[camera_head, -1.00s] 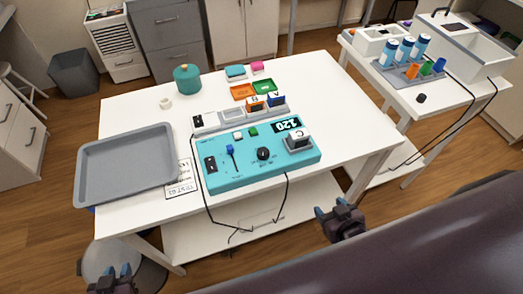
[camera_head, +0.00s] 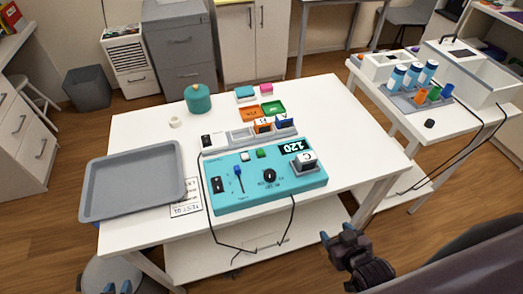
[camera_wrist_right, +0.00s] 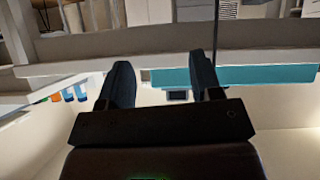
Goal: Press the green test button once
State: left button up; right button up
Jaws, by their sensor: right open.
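The green test button (camera_head: 261,153) is a small green block on the top of a turquoise console (camera_head: 225,199), right of a white button (camera_head: 245,156). Nothing covers it. My right gripper (camera_head: 336,233) is open and empty, in front of the table's near edge, to the lower right of the console and apart from it. In the right wrist view my right gripper's dark fingers (camera_wrist_right: 162,82) stand apart, with a turquoise strip of the console (camera_wrist_right: 265,76) beyond; the button is not visible there.
A grey tray (camera_head: 90,201) lies left, a teal pot (camera_head: 198,98) behind. Cables hang over the table's front edge.

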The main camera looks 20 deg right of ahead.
grip_shut()
dwell(1.5)
